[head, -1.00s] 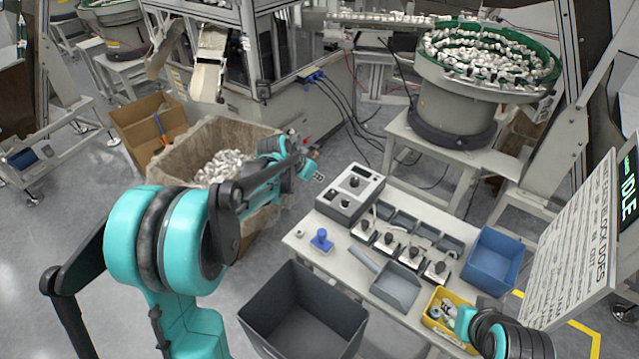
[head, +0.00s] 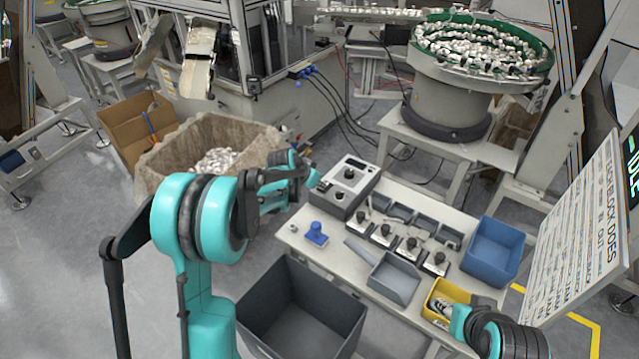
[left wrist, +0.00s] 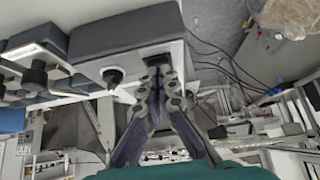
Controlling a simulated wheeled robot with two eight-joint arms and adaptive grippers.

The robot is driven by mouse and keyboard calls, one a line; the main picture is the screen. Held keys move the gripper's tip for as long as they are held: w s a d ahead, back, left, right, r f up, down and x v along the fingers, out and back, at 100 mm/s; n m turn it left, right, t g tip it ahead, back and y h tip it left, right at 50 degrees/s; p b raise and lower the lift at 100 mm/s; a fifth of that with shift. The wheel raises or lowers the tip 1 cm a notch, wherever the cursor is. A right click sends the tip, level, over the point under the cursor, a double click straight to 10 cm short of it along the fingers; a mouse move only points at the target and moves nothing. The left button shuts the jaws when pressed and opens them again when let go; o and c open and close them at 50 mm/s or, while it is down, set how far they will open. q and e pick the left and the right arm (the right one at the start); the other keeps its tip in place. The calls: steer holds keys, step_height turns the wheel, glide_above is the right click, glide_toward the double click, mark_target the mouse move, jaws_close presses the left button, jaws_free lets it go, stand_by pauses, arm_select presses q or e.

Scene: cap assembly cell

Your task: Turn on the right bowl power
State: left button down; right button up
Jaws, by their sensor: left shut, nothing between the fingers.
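A grey control box (head: 352,182) with a pale top and a dark knob (head: 349,174) stands at the table's far left corner. In the left wrist view the box (left wrist: 130,40) fills the upper middle, with its black knob (left wrist: 112,76) left of the fingers. A dark switch-like part (left wrist: 156,59) shows right at the fingertips. My left gripper (head: 323,187) is shut and empty at the box's left side; its fingers (left wrist: 160,75) reach the panel, but contact cannot be told. The right bowl feeder (head: 455,100) has a green rim and holds white parts.
On the white table (head: 300,246) are several small units with black knobs, a blue stamp-like object (head: 316,234), a grey scoop (head: 393,280), a blue bin (head: 494,250) and a yellow bin (head: 446,296). A dark bin (head: 300,315) stands in front.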

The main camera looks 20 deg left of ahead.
arm_select(q)
steer(key=shift+s+a+f+b, duration=0.1)
steer(key=shift+s+f+b, duration=0.1)
steer(key=shift+f+b, duration=0.4)
steer(key=shift+r+p, duration=0.1)
steer(key=shift+p, duration=0.25)
steer(key=shift+r, duration=0.1)
steer(key=shift+r+p, duration=0.5)
steer(key=shift+r, duration=0.2)
